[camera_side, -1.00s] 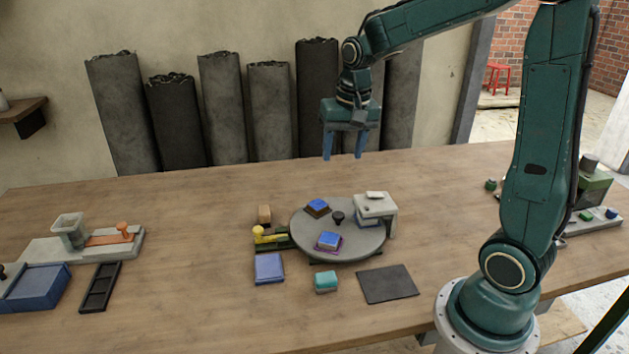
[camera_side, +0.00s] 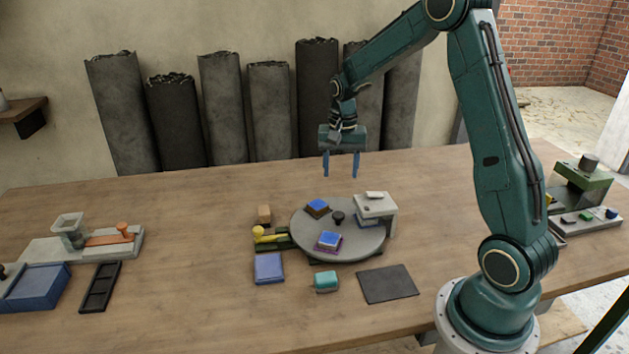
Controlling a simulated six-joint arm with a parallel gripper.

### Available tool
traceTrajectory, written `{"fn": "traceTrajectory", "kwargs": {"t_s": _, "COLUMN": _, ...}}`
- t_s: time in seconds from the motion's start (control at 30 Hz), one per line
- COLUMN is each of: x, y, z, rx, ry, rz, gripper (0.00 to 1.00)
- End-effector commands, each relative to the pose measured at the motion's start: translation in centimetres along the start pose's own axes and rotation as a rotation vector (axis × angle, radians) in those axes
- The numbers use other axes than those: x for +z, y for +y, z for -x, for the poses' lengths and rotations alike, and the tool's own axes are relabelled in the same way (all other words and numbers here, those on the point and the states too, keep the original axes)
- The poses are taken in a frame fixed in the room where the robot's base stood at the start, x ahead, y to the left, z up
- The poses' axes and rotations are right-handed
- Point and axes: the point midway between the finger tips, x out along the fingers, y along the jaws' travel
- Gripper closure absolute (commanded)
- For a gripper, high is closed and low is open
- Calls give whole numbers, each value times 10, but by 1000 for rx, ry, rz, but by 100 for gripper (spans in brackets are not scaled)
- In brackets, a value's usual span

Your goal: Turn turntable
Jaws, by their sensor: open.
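The turntable (camera_side: 312,245) is a round grey disc on the table, with a small black knob (camera_side: 339,217) standing near its middle. A blue-topped block (camera_side: 317,207) sits on its back left part. Another blue-topped block on a purple base (camera_side: 329,241) sits near its front. A light grey bridge-like fixture (camera_side: 376,205) stands over its right edge, with a bluish piece partly hidden beneath. My gripper (camera_side: 341,176) is open and empty, pointing down, in the air above and behind the turntable, apart from everything.
A yellow-handled green device (camera_side: 270,238) and a tan block (camera_side: 264,214) stand left of the turntable. In front lie a blue pad (camera_side: 269,268), a teal block (camera_side: 326,282) and a dark mat (camera_side: 387,284). Grey rolls (camera_side: 223,110) lean on the wall behind. The back table is clear.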

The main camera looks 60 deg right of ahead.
Motion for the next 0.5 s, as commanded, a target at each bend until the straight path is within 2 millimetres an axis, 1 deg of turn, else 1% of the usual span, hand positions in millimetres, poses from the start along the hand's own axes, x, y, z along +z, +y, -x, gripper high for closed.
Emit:
{"fn": "traceTrajectory", "kwargs": {"t_s": 0.17, "x": 1, "y": 0, "z": -12, "rx": 2, "ry": -3, "rz": 1, "gripper": 46}}
{"fn": "traceTrajectory", "kwargs": {"t_s": 0.27, "x": 1, "y": 0, "z": -23, "rx": 3, "ry": -4, "rz": 1, "gripper": 46}}
{"fn": "traceTrajectory", "kwargs": {"t_s": 0.5, "x": 2, "y": 1, "z": -57, "rx": 3, "ry": -4, "rz": 2, "gripper": 46}}
